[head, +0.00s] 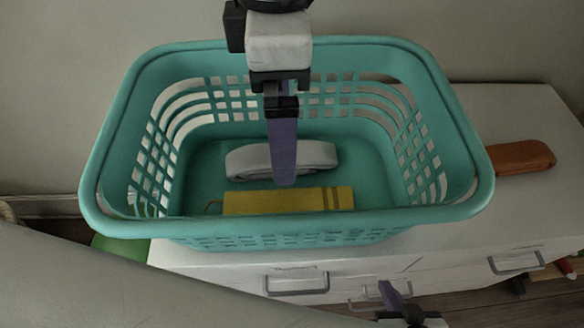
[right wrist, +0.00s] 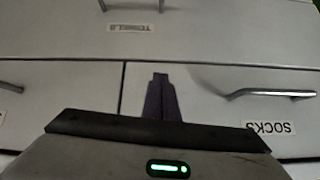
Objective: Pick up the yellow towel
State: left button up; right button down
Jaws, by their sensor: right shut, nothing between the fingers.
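The yellow towel (head: 275,203) lies flat and folded on the near part of the floor of a teal slatted basket (head: 455,140). It has darker stripes at its right end. My left gripper (head: 285,181) reaches down into the basket in the head view, its purple finger ending close to the towel's far edge. I cannot tell whether it touches the towel or how far apart its fingers are. My right gripper (head: 385,287) is low in front of the drawers, outside the basket; the right wrist view (right wrist: 160,78) shows its fingers together and empty.
A rolled white cloth (head: 248,160) lies behind the towel in the basket. The basket stands on a white dresser (head: 500,108) with handled drawers, one labelled socks (right wrist: 268,127). A brown-orange item (head: 520,157) lies to the right. A green thing (head: 118,246) shows at the left.

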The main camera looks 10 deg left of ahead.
aim_at(313, 199)
jog(key=k, duration=1)
